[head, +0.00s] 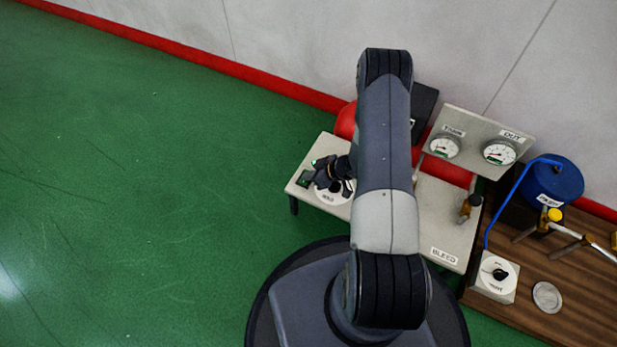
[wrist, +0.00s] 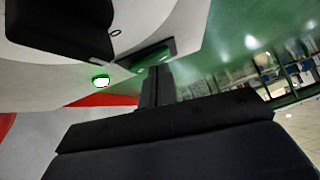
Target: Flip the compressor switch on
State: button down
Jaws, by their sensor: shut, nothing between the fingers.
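The compressor switch is a small dark plate (head: 304,179) with green on it, at the left end of the pale bench. It also shows in the wrist view as a dark plate with a green patch (wrist: 151,58). My gripper (head: 319,178) is shut and empty, pointing down beside the switch in the head view. In the wrist view, its narrow fingers (wrist: 154,76) reach up to the plate's edge; I cannot tell whether they touch it. The switch's lever position is hidden or too small to tell. A small green-rimmed lamp (wrist: 101,81) looks bright.
A round white dial marked HOLD (head: 331,198) sits close to my gripper. The gauge panel (head: 480,140) and a red tank (head: 346,121) stand behind. A wooden table (head: 575,285) holds a blue pot (head: 553,180) at right. The green floor at left is clear.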

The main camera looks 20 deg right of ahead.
jog(key=shift+w+d+r, duration=0.1)
jog(key=shift+w+d, duration=0.05)
jog(key=shift+d+r, duration=0.2)
jog(key=shift+r, duration=0.1)
jog(key=p+v, duration=0.4)
jog(key=v, duration=0.5)
jog(key=shift+s+d+r, duration=0.3)
jog(key=shift+s, duration=0.1)
